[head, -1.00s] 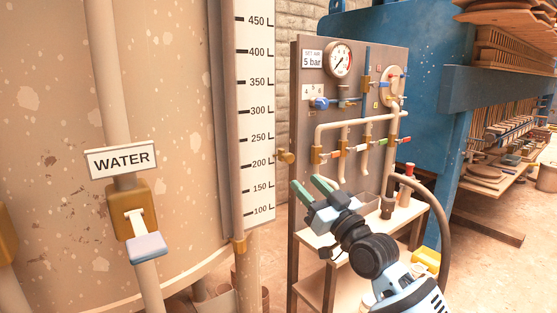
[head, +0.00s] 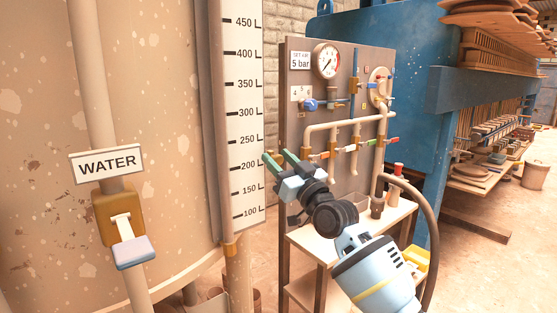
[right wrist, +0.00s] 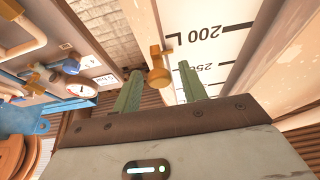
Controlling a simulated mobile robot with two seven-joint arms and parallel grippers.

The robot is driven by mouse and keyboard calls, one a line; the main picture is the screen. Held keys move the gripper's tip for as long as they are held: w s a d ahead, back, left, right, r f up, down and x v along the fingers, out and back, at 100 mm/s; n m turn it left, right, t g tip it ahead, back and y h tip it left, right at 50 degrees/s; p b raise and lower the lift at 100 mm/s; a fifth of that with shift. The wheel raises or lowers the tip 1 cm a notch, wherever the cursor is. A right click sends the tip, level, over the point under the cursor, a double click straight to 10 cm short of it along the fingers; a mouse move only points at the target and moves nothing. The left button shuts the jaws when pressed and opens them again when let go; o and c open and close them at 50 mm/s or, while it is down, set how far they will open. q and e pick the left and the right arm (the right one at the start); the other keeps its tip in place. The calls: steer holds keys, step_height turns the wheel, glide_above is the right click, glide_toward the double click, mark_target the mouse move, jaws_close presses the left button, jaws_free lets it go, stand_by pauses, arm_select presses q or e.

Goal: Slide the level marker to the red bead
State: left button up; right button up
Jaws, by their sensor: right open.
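The level marker, a brass knob (right wrist: 160,76), stands out from the edge of the white level scale (head: 243,120) near the 200 L mark. My right gripper (head: 277,155) is open at the scale's right edge. In the right wrist view its two green fingers (right wrist: 160,68) appear one on each side of the knob, with gaps showing. I cannot tell how deep the knob sits between them. In the head view the fingers partly cover the knob. I cannot make out a red bead on the scale. My left gripper is out of view.
The large tan tank (head: 165,170) with a WATER sign (head: 107,163) and a brass valve (head: 120,215) is at the left. A grey gauge panel (head: 300,130) with pipes and valves stands behind my right gripper, above a small table (head: 310,243). A blue press (head: 400,50) is beyond.

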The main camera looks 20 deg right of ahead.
steer(key=shift+w+a+r, duration=0.1)
steer(key=shift+w+a, duration=0.05)
steer(key=shift+w, duration=0.1)
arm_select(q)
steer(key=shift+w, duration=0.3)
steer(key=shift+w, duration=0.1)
